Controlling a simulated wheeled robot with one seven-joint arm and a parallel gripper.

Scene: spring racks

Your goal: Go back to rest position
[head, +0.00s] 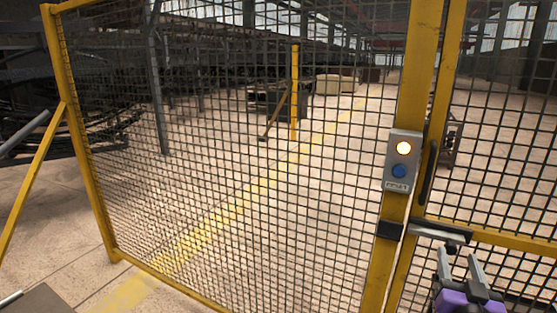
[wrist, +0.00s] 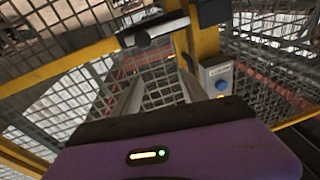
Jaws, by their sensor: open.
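My gripper (head: 458,263) is at the lower right of the head view, just below the door handle. Its two grey fingers point up and stand apart with nothing between them. In the wrist view the gripper (wrist: 160,85) shows above its purple body, fingers spread toward the mesh. The fingers look apart from the handle, though the gap is hard to judge.
A grey button box (head: 402,160) with a lit lamp and blue button is on the yellow post (head: 420,75). A mesh fence panel (head: 230,170) fills the middle and left. Beyond it lies open floor with a yellow line (head: 235,205) and racks.

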